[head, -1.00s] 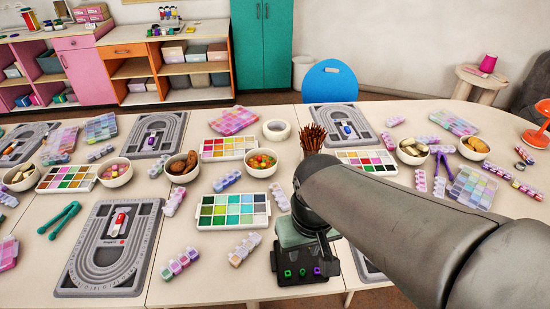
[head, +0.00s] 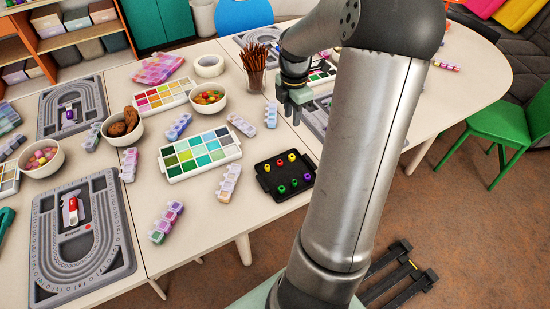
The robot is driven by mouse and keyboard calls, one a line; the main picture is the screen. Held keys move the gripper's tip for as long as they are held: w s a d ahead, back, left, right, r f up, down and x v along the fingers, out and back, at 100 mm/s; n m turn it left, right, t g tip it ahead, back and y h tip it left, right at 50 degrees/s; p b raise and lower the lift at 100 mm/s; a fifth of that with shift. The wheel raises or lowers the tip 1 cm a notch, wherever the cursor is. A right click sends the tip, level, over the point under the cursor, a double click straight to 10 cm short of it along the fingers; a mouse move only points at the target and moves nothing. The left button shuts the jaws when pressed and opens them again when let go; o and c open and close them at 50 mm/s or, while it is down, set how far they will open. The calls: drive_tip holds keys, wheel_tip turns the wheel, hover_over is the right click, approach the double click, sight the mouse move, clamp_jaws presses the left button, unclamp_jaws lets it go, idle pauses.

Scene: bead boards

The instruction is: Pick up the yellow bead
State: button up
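My gripper (head: 291,119) points down above the table, behind the tray and apart from the beads. Its two fingers look spaced apart, with nothing visible between them.
A cup of brown sticks (head: 253,80) stands close to the left of my gripper. A green paint palette (head: 200,154), a candy bowl (head: 208,98) and bead strips (head: 228,183) lie left of the tray. A bead board (head: 315,119) is partly hidden behind my arm.

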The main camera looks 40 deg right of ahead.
sight(292, 158)
drive_tip(key=f, duration=1.1)
drive_tip(key=d+f, duration=0.1)
drive_tip(key=f, duration=0.5)
drive_tip(key=shift+s+f, duration=0.1)
drive_tip(key=shift+f, duration=0.25)
clamp_jaws()
